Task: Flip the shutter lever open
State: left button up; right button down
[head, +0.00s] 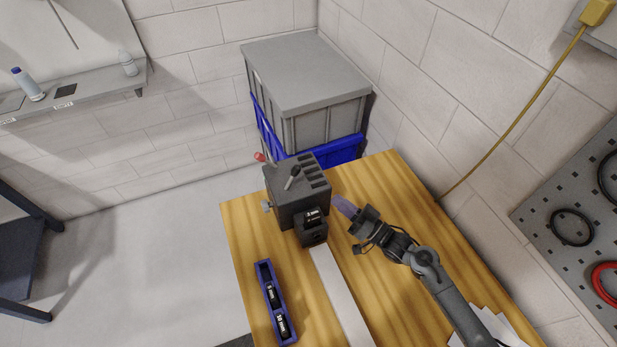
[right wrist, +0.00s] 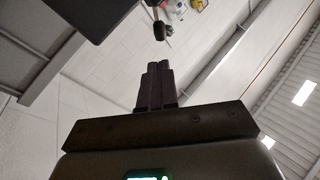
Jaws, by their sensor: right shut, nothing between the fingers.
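A dark grey fixture box (head: 285,211) stands on the wooden table, with a slotted top. A short lever with a black end (head: 293,177) leans on its top. A second lever with a red tip (head: 259,157) sticks out at the back left; I cannot tell which is the shutter lever. My right gripper (head: 345,207) is shut and empty, just right of the box and apart from it. In the right wrist view its closed purple fingers (right wrist: 156,82) point toward a black-tipped lever (right wrist: 159,31), with a gap between. My left gripper is not in view.
A blue tray (head: 263,272) with black labelled blocks lies at the table's front left. A pale strip (head: 340,295) runs forward from the box. A grey lidded bin (head: 305,78) in a blue crate stands behind. The table (head: 410,205) right of my gripper is clear.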

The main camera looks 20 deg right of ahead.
jog(key=p, duration=0.1)
send_near(292, 178)
jog(key=w+r, duration=0.1)
jog(key=w, duration=0.1)
jog(key=w+r, duration=0.1)
jog(key=w+a+r, duration=0.1)
jog(key=w, duration=0.1)
jog(key=shift+w+r, duration=0.25)
jog(key=shift+w, duration=0.1)
jog(key=shift+a+r+p, duration=0.1)
jog(key=shift+r+p, duration=0.05)
jog(key=shift+p, duration=0.2)
